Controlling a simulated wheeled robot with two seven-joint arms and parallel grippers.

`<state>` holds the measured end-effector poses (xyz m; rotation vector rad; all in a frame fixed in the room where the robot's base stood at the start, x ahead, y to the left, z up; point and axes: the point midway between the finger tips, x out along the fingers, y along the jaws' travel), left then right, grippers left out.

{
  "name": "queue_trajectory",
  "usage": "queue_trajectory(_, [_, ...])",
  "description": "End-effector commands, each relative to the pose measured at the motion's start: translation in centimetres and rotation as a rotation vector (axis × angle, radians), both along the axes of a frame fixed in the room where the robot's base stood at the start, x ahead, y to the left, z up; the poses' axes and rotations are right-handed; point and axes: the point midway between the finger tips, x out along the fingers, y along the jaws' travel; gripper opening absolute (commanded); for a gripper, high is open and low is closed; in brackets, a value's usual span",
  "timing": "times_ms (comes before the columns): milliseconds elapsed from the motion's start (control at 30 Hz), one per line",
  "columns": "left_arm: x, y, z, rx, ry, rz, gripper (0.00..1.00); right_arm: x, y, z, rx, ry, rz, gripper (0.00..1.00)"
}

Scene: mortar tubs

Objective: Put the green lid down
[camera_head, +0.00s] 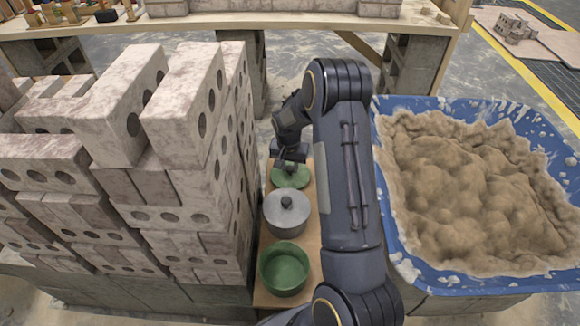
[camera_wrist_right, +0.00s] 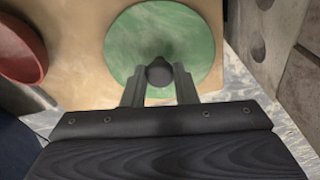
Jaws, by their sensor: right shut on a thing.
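The green lid (camera_head: 291,178) is at the far end of a narrow wooden board (camera_head: 312,225). In the right wrist view the round lid (camera_wrist_right: 130,45) shows its dark knob (camera_wrist_right: 160,72) between the two fingers. My right gripper (camera_head: 290,163) is shut on that knob from above. I cannot tell whether the lid touches the board or hangs just over it. An open, empty-looking green pot (camera_head: 285,270) stands at the near end of the board. My left gripper is not in view.
A grey lidded pot (camera_head: 287,222) stands mid-board, between lid and green pot. Stacked bricks (camera_head: 185,110) rise close on the left. A blue tub (camera_head: 392,215) of sandy mortar stands on the right. A red round object (camera_wrist_right: 20,50) shows in the wrist view.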

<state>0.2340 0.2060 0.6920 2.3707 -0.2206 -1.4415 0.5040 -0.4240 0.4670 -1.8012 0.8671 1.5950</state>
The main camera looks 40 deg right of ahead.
Motion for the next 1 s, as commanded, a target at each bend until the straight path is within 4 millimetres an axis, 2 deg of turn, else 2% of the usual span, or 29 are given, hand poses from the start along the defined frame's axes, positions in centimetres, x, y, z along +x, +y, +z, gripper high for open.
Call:
queue_trajectory(167, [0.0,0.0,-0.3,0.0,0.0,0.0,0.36,0.0,0.0,-0.4,0.0,0.0,0.001,0.04])
queue_trajectory(200, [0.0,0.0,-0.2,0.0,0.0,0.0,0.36,0.0,0.0,-0.3,0.0,0.0,0.001,0.28])
queue_trajectory(367, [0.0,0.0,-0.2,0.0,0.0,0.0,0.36,0.0,0.0,-0.3,0.0,0.0,0.0,0.48])
queue_trajectory(600, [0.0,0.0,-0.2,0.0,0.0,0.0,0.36,0.0,0.0,-0.2,0.0,0.0,0.0,0.48])
queue_trajectory(733, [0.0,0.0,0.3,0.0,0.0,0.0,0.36,0.0,0.0,0.6,0.0,-0.001,0.0,0.48])
queue_trajectory(867, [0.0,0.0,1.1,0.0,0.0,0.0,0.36,-0.1,0.2,2.8,-0.001,-0.003,0.001,0.48])
queue_trajectory(1000, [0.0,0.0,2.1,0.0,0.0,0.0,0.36,-0.4,0.5,6.0,-0.001,-0.003,0.001,0.48])
